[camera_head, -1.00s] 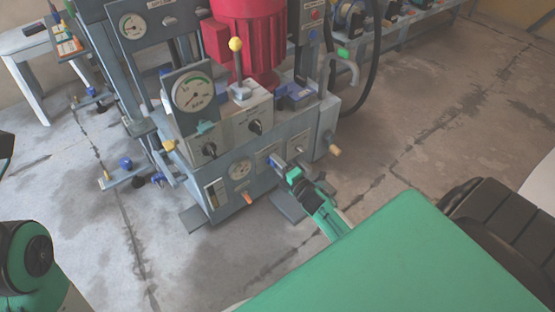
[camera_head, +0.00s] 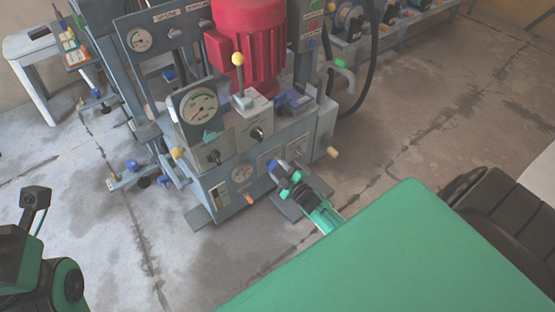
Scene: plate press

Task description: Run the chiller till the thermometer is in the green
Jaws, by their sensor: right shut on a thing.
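The grey press machine (camera_head: 300,133) stands in front of me with a red motor (camera_head: 248,45) on top. A small round dial (camera_head: 242,173) on its lower front panel may be the thermometer; its needle and any green band are too small to read. My right gripper (camera_head: 278,169) is at the right part of this panel, shut on a small blue part (camera_head: 272,165), perhaps the chiller's control. The fingers partly hide this part, and its label is unreadable. Of my left arm, only dark and green links show at the lower left; its fingertips are not visible.
A larger gauge (camera_head: 199,106) with a green arc stands above two black knobs (camera_head: 257,134). A yellow-tipped lever (camera_head: 238,60) rises beside it.

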